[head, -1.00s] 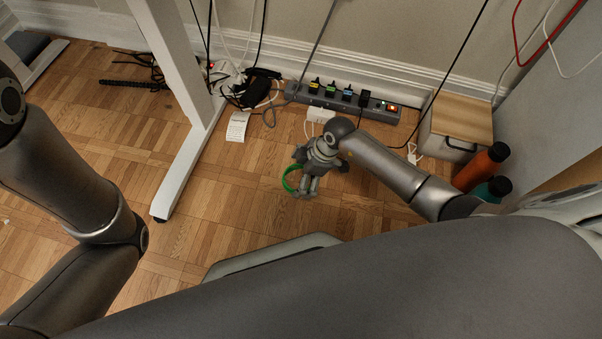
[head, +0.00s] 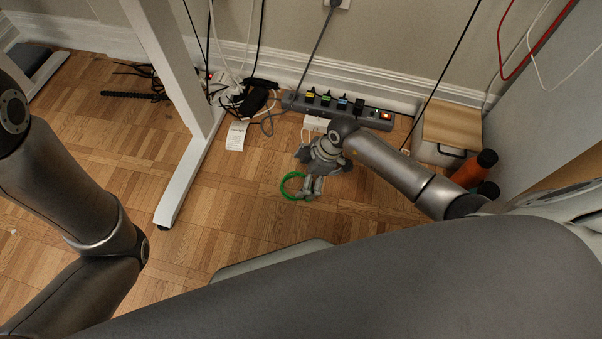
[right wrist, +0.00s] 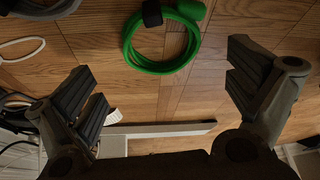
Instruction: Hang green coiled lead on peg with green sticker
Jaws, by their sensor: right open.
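The green coiled lead (head: 284,184) lies on the wood floor as a ring, partly hidden by my right gripper in the head view. In the right wrist view the lead (right wrist: 158,67) shows beyond the fingers, with a black tie and a green end at the top edge. My right gripper (head: 311,191) is open beside and over the lead's right side. In the right wrist view its fingers (right wrist: 160,80) are wide apart with nothing between them. My left arm is at the left of the head view, its gripper out of frame. I see no peg with a green sticker.
A power strip (head: 372,116) with colour-labelled plugs lies by the wall. Tangled cables and a white desk leg (head: 187,178) stand left, with a paper slip (head: 236,136) nearby. A wood-topped box (head: 452,124) and an orange bottle (head: 470,172) are at right. Floor left of the lead is clear.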

